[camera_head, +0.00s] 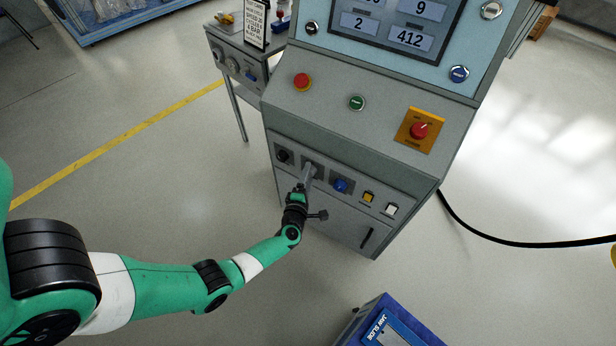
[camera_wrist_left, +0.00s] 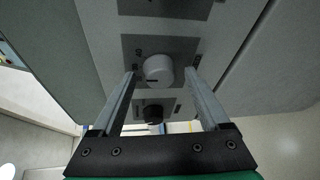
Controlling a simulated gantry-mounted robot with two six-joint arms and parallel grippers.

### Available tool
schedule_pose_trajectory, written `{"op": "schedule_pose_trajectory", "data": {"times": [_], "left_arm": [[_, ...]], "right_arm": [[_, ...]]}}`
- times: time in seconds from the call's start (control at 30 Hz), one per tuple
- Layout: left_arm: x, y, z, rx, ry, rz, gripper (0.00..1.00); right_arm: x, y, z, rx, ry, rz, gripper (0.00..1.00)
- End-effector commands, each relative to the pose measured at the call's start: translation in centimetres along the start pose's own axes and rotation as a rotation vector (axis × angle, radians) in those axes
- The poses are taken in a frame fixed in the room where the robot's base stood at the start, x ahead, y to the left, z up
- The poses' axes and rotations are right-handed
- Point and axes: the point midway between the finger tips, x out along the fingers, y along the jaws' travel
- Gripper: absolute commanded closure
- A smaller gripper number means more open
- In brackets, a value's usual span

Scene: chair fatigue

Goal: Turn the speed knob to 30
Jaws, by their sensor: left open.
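In the left wrist view, the open fingers of the left gripper (camera_wrist_left: 161,77) stand on either side of a round light grey knob (camera_wrist_left: 158,68), with a visible gap to each finger. The knob sits on a dark plate with small markings, one looking like 40. I cannot read the knob's name or its setting. In the head view this knob is mostly hidden by the gripper. My right gripper is not in view.
A black knob (camera_head: 284,156) and a blue knob (camera_head: 341,186) flank the gripper. A yellow button (camera_head: 369,197) and a white button (camera_head: 391,209) are farther right. A red knob on a yellow plate (camera_head: 419,130) is above. A blue case (camera_head: 385,325) stands on the floor.

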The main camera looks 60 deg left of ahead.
Motion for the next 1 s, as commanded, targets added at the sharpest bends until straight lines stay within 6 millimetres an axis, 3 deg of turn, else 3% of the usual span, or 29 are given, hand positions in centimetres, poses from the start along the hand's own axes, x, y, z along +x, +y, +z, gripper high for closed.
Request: {"op": "schedule_pose_trajectory", "data": {"times": [0.23,0.5,0.7,1.0], "left_arm": [[-1.6,0.3,0.1,0.001,-0.002,-0.001,0.21],[-8.0,0.4,0.2,0.003,-0.006,-0.003,0.21],[-11.1,0.2,0.1,0.002,-0.004,-0.001,0.21],[-11.6,0.0,0.0,-0.001,0.000,0.000,0.21]], "right_arm": [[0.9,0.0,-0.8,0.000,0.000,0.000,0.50],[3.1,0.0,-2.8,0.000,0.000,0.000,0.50],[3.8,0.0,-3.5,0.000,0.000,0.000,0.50],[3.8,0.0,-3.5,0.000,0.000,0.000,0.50]]}}
